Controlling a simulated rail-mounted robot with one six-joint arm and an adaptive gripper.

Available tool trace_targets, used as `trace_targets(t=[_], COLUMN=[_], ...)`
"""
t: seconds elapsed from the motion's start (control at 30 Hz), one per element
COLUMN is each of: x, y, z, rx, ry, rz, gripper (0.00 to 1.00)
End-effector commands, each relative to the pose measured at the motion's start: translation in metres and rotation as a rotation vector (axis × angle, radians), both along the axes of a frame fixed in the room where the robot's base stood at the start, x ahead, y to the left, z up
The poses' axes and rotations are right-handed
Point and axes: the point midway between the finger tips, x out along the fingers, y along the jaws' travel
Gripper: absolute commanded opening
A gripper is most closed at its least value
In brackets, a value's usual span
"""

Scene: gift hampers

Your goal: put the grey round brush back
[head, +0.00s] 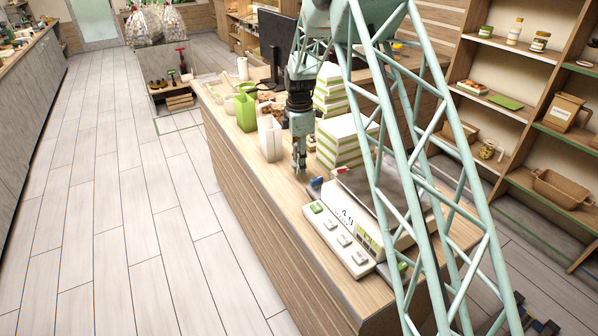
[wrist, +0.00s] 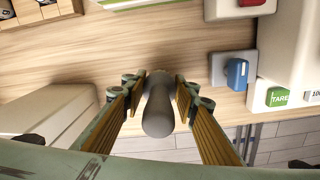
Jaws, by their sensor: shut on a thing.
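The grey round brush (wrist: 157,108) shows in the wrist view as a smooth grey, rounded shaft between my two fingers. My gripper (wrist: 158,92) is shut on it, one finger on each side. In the head view my gripper (head: 299,168) points down over the wooden counter, between the white paper bag and the scale. The brush cannot be made out clearly there. Its lower end is hidden, and I cannot tell whether it touches the counter.
The counter (head: 285,205) has a white scale (head: 368,222) with buttons in front of my gripper. A small blue item (wrist: 237,73) lies near it. A white bag (head: 270,138), a green bag (head: 245,112) and stacked green-striped boxes (head: 340,150) stand close by.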

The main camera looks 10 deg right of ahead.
Motion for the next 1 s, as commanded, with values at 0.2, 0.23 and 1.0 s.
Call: trace_targets(t=[0.2,0.23,1.0], x=[-0.002,-0.002,-0.002], y=[0.0,0.0,0.0], z=[-0.025,-0.028,-0.038], rx=[0.0,0.0,0.0], ry=[0.004,0.003,0.002], rz=[0.0,0.0,0.0], gripper=[0.15,0.15,0.4])
